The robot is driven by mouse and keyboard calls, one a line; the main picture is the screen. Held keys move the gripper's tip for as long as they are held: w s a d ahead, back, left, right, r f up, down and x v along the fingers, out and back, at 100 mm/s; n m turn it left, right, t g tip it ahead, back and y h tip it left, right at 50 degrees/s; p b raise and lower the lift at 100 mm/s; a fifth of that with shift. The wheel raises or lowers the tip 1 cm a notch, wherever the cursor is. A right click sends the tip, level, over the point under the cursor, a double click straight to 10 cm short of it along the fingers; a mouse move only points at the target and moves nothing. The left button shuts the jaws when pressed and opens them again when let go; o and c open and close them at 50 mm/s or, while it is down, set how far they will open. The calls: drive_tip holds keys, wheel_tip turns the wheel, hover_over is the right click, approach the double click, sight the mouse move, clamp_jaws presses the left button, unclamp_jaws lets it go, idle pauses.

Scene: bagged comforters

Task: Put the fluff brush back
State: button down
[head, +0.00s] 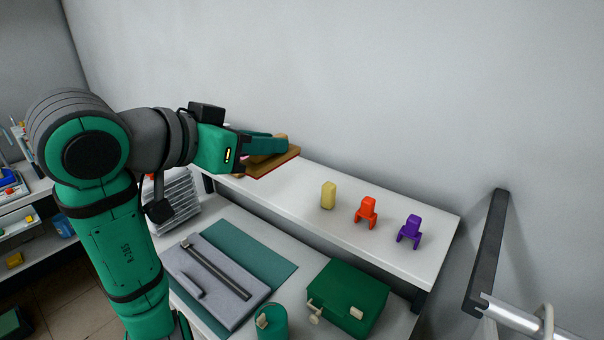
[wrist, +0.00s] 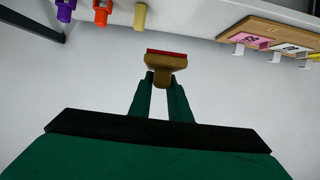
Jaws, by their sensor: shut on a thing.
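The fluff brush (head: 274,162) is tan-brown with a red edge along its head. In the head view it is held above the left part of the white shelf (head: 390,243). My gripper (head: 268,144) is shut on its handle. In the wrist view the brush (wrist: 166,60) sits between the fingertips of my gripper (wrist: 161,82), with its wide red-edged head pointing away from me. Whether the brush touches the shelf cannot be told.
A yellow block (head: 328,196), an orange clip (head: 367,212) and a purple clip (head: 410,232) stand on the shelf. A wooden board with labelled tags (wrist: 270,34) shows in the wrist view. Below are a green box (head: 345,297) and a grey board (head: 215,283).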

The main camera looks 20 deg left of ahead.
drive_tip(key=w+f, duration=0.3)
drive_tip(key=w, duration=0.1)
drive_tip(key=w+f, duration=0.2)
drive_tip(key=w, duration=0.2)
drive_tip(key=w+f, duration=0.3)
drive_tip(key=w, duration=0.1)
drive_tip(key=shift+d+f, duration=0.3)
drive_tip(key=shift+f, duration=0.05)
drive_tip(key=shift+w+f, duration=0.1)
drive_tip(key=shift+f, duration=0.1)
drive_tip(key=shift+w+f, duration=0.2)
drive_tip(key=shift+f, duration=1.55)
drive_tip(key=shift+f, duration=0.15)
drive_tip(key=c, duration=1.6)
unclamp_jaws()
drive_tip(key=shift+c, duration=0.2)
